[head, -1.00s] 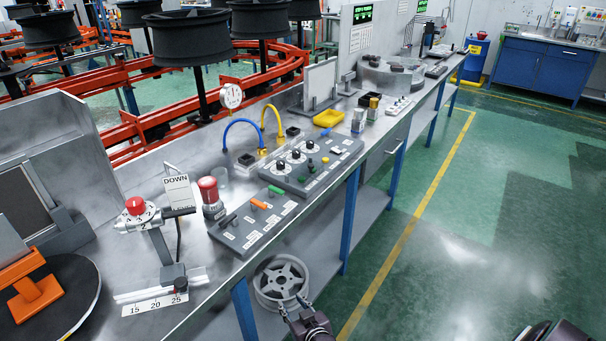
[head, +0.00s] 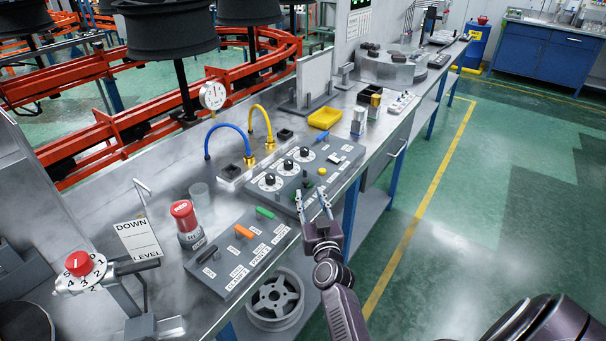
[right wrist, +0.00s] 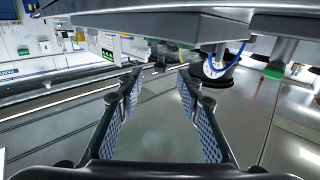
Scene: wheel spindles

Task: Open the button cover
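A large red button (head: 182,210) on a grey base stands on the workbench in the head view. A clear cup-shaped piece (head: 200,194), which may be the button cover, is right behind it; I cannot tell whether they are joined. My right gripper (head: 312,200) is at the bench's front edge, fingers pointing up and in front of the knob panel, to the right of the red button and apart from it. It is open and empty. In the right wrist view its two fingers (right wrist: 158,88) are spread with nothing between them. My left gripper is not in view.
A switch panel (head: 238,258) with orange and green handles lies near the bench edge. A panel with black knobs (head: 300,178) is beyond it. Blue (head: 228,128) and yellow (head: 262,110) hoses arch behind. A wheel (head: 274,300) lies on the lower shelf.

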